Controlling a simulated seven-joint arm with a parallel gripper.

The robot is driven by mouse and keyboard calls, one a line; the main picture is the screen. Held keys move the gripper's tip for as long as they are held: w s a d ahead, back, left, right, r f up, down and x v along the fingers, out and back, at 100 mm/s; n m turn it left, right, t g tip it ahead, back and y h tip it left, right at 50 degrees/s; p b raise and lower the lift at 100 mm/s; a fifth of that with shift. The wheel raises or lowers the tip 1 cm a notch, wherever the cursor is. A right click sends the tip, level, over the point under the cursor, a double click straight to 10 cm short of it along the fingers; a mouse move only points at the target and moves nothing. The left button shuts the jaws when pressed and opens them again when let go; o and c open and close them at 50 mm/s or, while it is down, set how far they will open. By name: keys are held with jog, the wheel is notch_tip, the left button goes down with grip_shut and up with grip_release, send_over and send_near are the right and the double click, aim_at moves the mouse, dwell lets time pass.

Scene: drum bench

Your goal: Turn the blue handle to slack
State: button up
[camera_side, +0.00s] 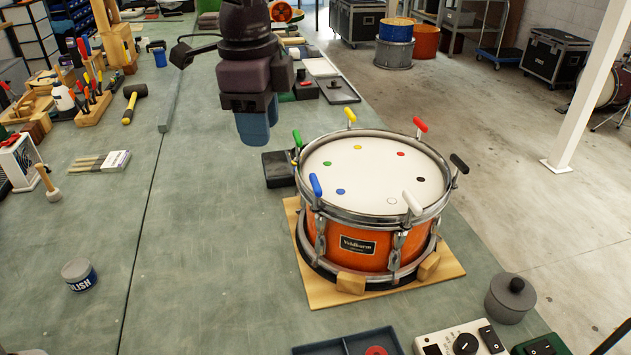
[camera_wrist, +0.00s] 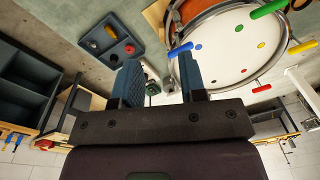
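The blue handle (camera_side: 316,186) stands at the near-left rim of the orange drum (camera_side: 326,232), tilted a little, with a matching blue dot on the white drumhead. In the wrist view the blue handle (camera_wrist: 181,50) shows at the drum's left edge, beyond the fingers. My gripper (camera_side: 255,125) is above the bench, behind and left of the drum, pointing down and apart from the handle. In the wrist view my gripper (camera_wrist: 162,82) has its two blue fingers spread with nothing between them.
Green (camera_side: 297,138), yellow (camera_side: 350,115), red (camera_side: 420,125), black (camera_side: 459,163) and white (camera_side: 413,201) handles ring the drum. It sits on a wooden board (camera_side: 330,293). A dark block (camera_side: 278,170) lies beside it.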

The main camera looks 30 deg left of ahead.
aim_at(315, 181)
jog(key=w+d+m, duration=0.1)
jog(key=m, duration=0.1)
jog(key=w+d+f+m, duration=0.1)
jog(key=w+d+m, duration=0.1)
jog(key=m, duration=0.1)
jog(key=w+d+f+m, duration=0.1)
jog(key=w+d+m, duration=0.1)
jog(key=m, duration=0.1)
jog(key=shift+w+d+f+g, duration=0.15)
jog(key=shift+w+d+g, duration=0.1)
jog(key=shift+g, duration=0.05)
jog(key=f+m, duration=0.2)
jog(key=f, duration=0.1)
jog(key=f+m, duration=0.2)
jog(key=f, duration=0.1)
jog(key=f+m, duration=0.1)
jog(key=f, duration=0.2)
jog(key=shift+a+f+m, duration=0.2)
jog(key=shift+f+m, duration=0.1)
jog(key=shift+m, duration=0.1)
grip_shut()
